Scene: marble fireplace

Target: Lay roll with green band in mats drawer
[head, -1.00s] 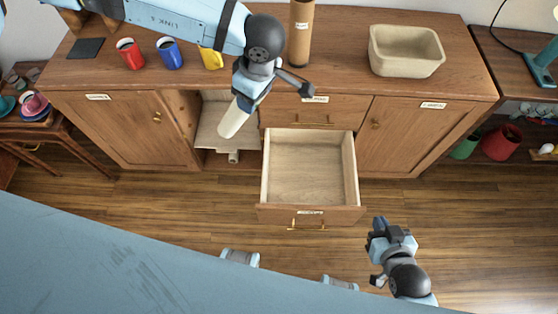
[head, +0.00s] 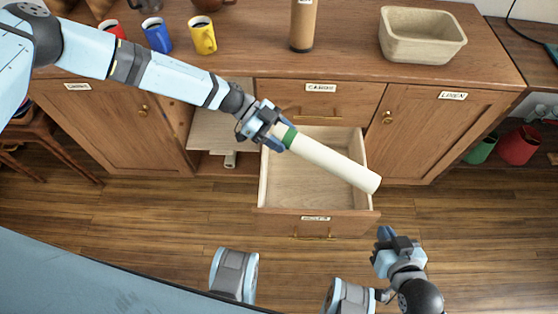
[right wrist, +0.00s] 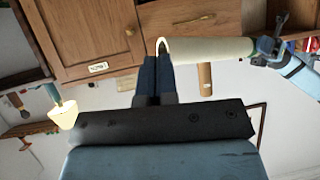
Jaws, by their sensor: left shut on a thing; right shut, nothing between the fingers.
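A cream roll with a green band (head: 332,163) is held over the open drawer in the head view, its far end slanting down to the right past the drawer's right side. My left gripper (head: 275,133) is shut on it at the green band end. The roll also shows in the right wrist view (right wrist: 215,49). The open drawer (head: 312,197) has a bare wooden floor and a label on its front that is too small to read. My right gripper (head: 387,243) is shut and empty, to the right of the drawer front; its fingers show in the right wrist view (right wrist: 155,80).
The cabinet top holds a blue mug (head: 157,34), a yellow mug (head: 203,36), a brown cylinder (head: 303,25) and a beige basin (head: 422,36). The floor ahead is clear.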

